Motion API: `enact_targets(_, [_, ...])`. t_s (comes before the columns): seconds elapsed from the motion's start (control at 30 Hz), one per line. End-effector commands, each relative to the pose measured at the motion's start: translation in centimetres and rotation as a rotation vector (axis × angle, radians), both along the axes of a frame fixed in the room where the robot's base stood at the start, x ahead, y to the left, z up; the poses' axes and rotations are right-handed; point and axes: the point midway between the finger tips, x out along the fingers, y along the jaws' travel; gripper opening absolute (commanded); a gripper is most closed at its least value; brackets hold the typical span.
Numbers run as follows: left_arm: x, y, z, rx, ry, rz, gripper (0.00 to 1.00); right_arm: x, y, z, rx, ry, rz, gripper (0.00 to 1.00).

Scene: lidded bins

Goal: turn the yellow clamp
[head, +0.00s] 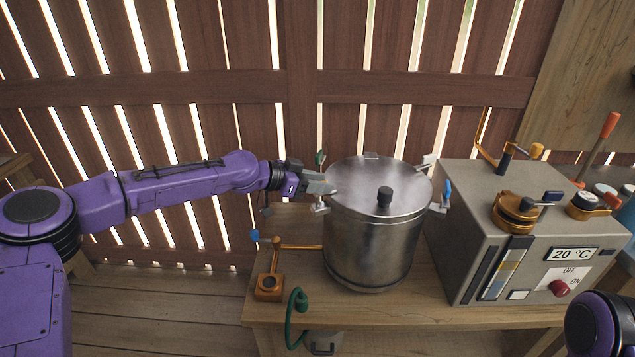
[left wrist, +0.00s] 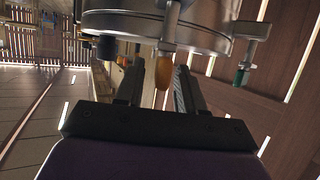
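The metal pot (head: 372,230) stands on the wooden bench with its lid on and clamps around its rim. In the left wrist view, the yellow clamp handle (left wrist: 163,72) hangs below the pot's rim (left wrist: 150,25). In the head view, a metal clamp part (head: 320,208) shows at the pot's left side, but no yellow handle is clear there. My left gripper (head: 328,187) is at the pot's left rim. In the left wrist view, its two fingers (left wrist: 158,66) are apart, with the yellow handle between them near the tips. I cannot tell whether they touch it. My right gripper is out of view.
A green-handled clamp (head: 319,158) is behind my left gripper; a blue-handled clamp (head: 447,188) is on the pot's right. A grey control box (head: 480,220) stands right of the pot. A copper valve (head: 270,287) and green hose (head: 296,305) are front left.

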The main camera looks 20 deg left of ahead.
Motion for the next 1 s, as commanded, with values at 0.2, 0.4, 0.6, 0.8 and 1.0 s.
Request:
enact_targets(0.2, [0.0, 0.0, 0.0, 0.0, 0.0, 0.0, 0.03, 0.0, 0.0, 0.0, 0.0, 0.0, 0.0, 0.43])
enact_targets(0.4, [0.0, 0.0, 0.0, 0.0, 0.0, 0.002, 0.0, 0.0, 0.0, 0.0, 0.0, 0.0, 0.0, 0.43])
enact_targets(0.6, [-0.1, 0.0, 0.2, 0.001, -0.001, 0.036, 0.0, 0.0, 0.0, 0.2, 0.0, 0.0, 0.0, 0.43])
enact_targets(0.8, [-0.1, 0.0, 0.4, 0.003, -0.002, 0.143, 0.0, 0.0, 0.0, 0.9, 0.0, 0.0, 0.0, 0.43])
enact_targets(1.0, [-0.1, -0.1, 0.6, 0.006, -0.004, 0.311, 0.0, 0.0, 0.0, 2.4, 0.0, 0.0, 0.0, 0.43])
